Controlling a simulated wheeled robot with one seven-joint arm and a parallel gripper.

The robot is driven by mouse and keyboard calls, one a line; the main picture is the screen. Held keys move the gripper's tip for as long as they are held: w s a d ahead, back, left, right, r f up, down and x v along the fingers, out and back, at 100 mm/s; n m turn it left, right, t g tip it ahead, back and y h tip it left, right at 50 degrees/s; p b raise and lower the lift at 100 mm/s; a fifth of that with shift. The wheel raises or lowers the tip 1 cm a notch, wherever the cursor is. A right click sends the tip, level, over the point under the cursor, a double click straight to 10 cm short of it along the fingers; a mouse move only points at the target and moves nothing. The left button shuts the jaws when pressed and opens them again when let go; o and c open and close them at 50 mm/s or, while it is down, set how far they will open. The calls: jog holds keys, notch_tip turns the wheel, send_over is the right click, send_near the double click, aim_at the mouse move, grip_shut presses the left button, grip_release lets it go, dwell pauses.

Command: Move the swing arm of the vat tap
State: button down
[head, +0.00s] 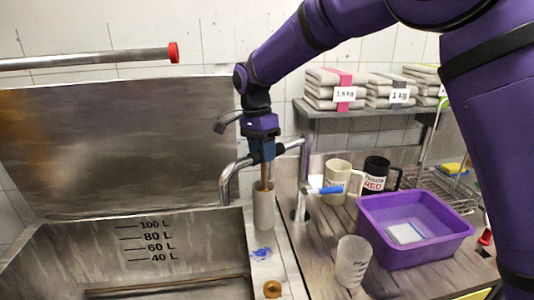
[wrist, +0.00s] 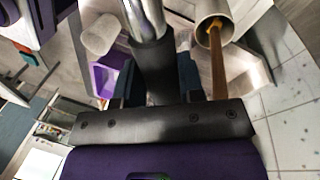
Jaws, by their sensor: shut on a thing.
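The vat tap's chrome swing arm (head: 229,182) runs from the tap post on the right (head: 301,190) to a downturned spout near the vat's right edge. My gripper (head: 263,158) comes down from above and is shut on the swing arm's middle stretch. In the wrist view, the chrome tube (wrist: 145,18) lies beyond my gripper (wrist: 158,90). The exact contact is partly hidden by the fingers. The tap has a blue lever (head: 328,190).
A beige cylinder (head: 263,212) with a wooden stick (wrist: 218,70) stands close below my gripper. The steel vat (head: 120,270) is left. A shelf (head: 365,112) holds bundles.

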jog(key=shift+w, duration=0.15)
jog(key=c, duration=0.7)
grip_release()
jog(key=shift+c, duration=0.2)
notch_tip(320, 180, up, 11)
jog(key=w+a, duration=0.1)
jog(key=shift+w+a+f, duration=0.15)
jog(key=shift+w+a, duration=0.05)
jog(key=shift+w, duration=0.05)
